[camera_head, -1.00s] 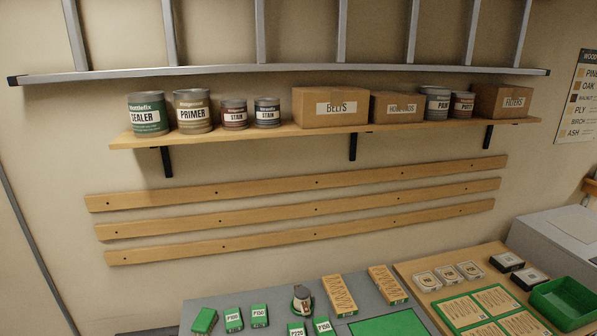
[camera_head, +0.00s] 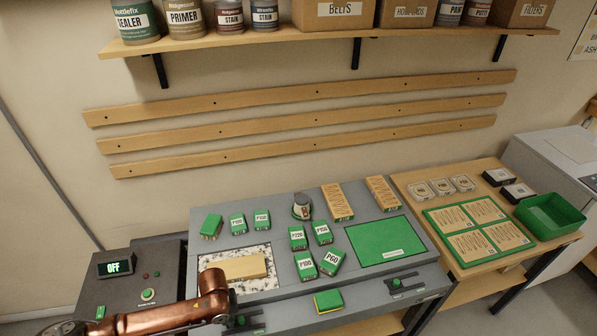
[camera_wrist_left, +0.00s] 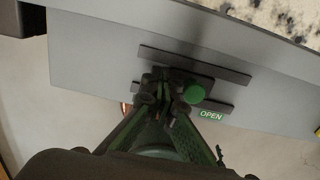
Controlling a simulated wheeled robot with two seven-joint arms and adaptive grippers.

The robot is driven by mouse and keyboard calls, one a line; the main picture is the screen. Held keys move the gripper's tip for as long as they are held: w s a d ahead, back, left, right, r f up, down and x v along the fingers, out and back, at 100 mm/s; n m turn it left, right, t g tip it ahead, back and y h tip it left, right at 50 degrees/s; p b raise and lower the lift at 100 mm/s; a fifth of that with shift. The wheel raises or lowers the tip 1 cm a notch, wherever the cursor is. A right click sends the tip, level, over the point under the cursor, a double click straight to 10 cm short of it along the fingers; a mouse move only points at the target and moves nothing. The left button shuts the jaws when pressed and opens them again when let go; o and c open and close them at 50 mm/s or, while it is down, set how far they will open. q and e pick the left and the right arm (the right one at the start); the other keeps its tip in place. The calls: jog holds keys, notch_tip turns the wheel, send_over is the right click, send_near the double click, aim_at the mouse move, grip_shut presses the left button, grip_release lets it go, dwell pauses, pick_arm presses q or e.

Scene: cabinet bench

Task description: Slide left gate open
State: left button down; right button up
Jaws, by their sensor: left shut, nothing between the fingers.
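My left gripper (camera_wrist_left: 163,84) is shut and empty in the left wrist view, its fingertips just left of a round green knob (camera_wrist_left: 194,93). Whether they touch the knob I cannot tell. The knob sits on dark sliding rails (camera_wrist_left: 205,66) on the grey bench front, with a green OPEN label (camera_wrist_left: 211,115) beside the lower rail. In the head view the copper left arm reaches in from the lower left to the bench front. The left gate's green knob (camera_head: 240,320) shows at the bottom edge there, and the fingers are hard to make out. My right gripper is not in view.
A similar slide with a green knob (camera_head: 396,283) is on the bench front to the right. A green and yellow block (camera_head: 328,301) lies near the front edge. Several green blocks and a green mat (camera_head: 388,240) are on top. A control box reading OFF (camera_head: 115,266) stands left.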

aim_at(240, 319)
pick_arm(q)
jog(key=shift+w+d+p, duration=0.15)
jog(key=shift+w+d, duration=0.1)
jog(key=shift+d, duration=0.75)
jog(key=shift+w+d+p, duration=0.15)
jog(key=shift+w+d, duration=0.1)
jog(key=shift+d, duration=0.75)
jog(key=shift+a, duration=0.15)
jog(key=shift+s+a+p, duration=0.2)
jog(key=shift+a+p, duration=0.3)
jog(key=shift+p, duration=0.05)
notch_tip(240, 319, up, 8)
jog(key=p, duration=0.8)
jog(key=shift+r, duration=0.1)
